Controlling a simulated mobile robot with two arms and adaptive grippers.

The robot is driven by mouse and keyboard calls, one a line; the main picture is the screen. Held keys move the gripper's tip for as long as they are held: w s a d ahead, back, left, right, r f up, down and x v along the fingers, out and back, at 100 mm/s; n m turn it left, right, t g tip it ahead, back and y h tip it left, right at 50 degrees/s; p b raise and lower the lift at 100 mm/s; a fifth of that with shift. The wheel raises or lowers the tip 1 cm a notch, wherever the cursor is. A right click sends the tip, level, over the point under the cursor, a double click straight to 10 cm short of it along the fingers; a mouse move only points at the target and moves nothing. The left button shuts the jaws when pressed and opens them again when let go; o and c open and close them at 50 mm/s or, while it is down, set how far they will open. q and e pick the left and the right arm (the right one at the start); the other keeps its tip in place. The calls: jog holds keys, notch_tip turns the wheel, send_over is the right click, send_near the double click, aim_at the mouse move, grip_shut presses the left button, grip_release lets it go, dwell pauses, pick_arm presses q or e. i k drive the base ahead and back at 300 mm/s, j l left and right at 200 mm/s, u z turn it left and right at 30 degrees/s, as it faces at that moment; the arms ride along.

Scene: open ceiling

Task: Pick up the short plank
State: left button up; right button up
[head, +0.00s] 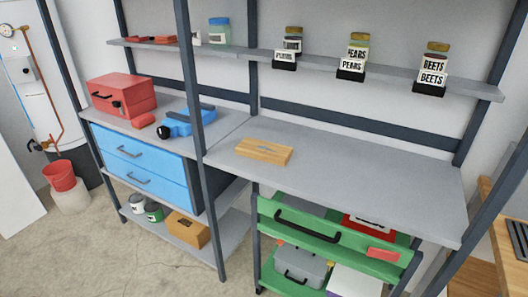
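Neither of my grippers shows in the head view.
A dark upright post (195,120) stands left of the plank. A red toolbox (121,95) and a blue tool (187,122) sit on the left bench section. Labelled jars (352,56) stand on the shelf above. The bench right of the plank is clear.

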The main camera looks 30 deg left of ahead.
aim_at(278, 154)
jog(key=i+j+z, duration=0.1)
jog(key=j, duration=0.25)
jog(key=i+j+z, duration=0.1)
jog(key=j, duration=0.3)
jog(key=i+j, duration=0.25)
jog(key=j, duration=0.15)
jog(key=z, duration=0.05)
